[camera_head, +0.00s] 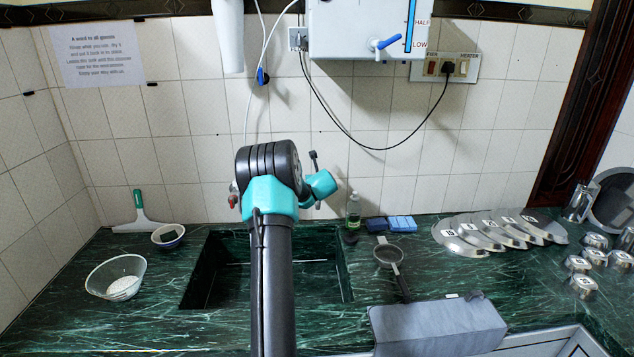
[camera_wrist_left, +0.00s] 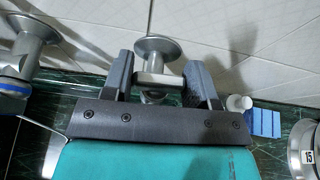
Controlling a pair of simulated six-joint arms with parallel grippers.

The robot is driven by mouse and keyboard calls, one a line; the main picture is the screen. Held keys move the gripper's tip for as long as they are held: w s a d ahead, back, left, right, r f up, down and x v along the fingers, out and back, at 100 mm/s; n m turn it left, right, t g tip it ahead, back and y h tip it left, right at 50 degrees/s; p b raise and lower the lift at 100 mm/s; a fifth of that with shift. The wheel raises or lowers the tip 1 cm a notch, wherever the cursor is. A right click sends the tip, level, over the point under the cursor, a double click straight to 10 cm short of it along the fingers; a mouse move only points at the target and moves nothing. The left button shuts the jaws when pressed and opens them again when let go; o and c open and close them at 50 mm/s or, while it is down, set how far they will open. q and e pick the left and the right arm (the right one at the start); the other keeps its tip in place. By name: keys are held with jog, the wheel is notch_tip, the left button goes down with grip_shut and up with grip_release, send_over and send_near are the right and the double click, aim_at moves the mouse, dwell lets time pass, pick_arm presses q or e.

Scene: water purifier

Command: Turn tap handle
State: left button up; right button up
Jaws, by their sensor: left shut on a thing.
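A metal tap (camera_wrist_left: 158,48) with a round wall flange shows in the left wrist view, between the fingers of my left gripper (camera_wrist_left: 160,76). My left gripper is shut on the tap's pale crosswise handle (camera_wrist_left: 153,79), with one dark finger on each side. In the head view my left arm rises in front of the sink, and its teal wrist and dark links hide this tap and most of the gripper. Another metal fitting (camera_wrist_left: 32,30) with a blue ring is at the left of the wrist view. My right gripper is not in view.
The sink (camera_head: 215,275) lies under my arm. A bottle (camera_head: 353,210), blue sponges (camera_head: 402,223) and a strainer (camera_head: 389,256) stand to its right, with several metal lids (camera_head: 460,243) beyond. A glass bowl (camera_head: 113,275) is at the left. The purifier (camera_head: 350,28) hangs above.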

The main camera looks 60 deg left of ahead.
pick_arm(q)
jog(key=shift+m+t, duration=0.3)
jog(key=shift+t, duration=0.1)
jog(key=o, duration=0.9)
jog(key=v, duration=1.7)
jog(key=shift+d+r, duration=0.2)
jog(key=shift+r, duration=0.05)
